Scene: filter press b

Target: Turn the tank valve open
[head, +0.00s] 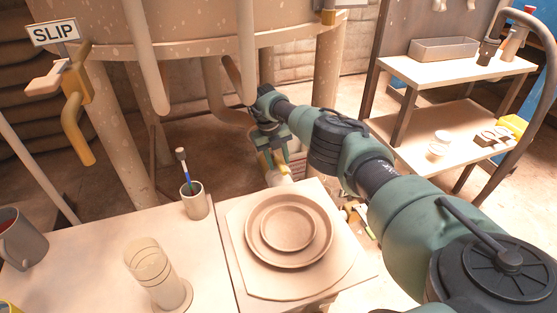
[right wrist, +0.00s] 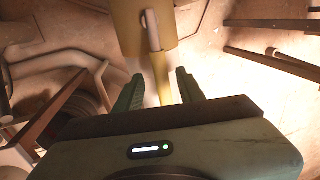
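The large speckled tank (head: 200,22) stands on legs behind the table. On its left is a brass tap (head: 76,110) with a pale lever (head: 47,81) and a "SLIP" sign (head: 53,32). My right gripper (head: 274,160) is low beneath the tank's right side, pointing down. In the right wrist view, my right gripper (right wrist: 159,88) has its fingers apart. A yellow brass valve body (right wrist: 145,30) with a pale lever (right wrist: 152,32) lies ahead, and its yellow stem shows between the fingers. I cannot tell whether they touch it. My left gripper is not in view.
The front table (head: 95,250) holds a brush cup (head: 195,201), a clear cylinder (head: 155,270), a grey mug (head: 20,240) and stacked plates (head: 289,229) on a board. A shelf unit (head: 455,72) stands right. Pipes and tank legs surround my right arm.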

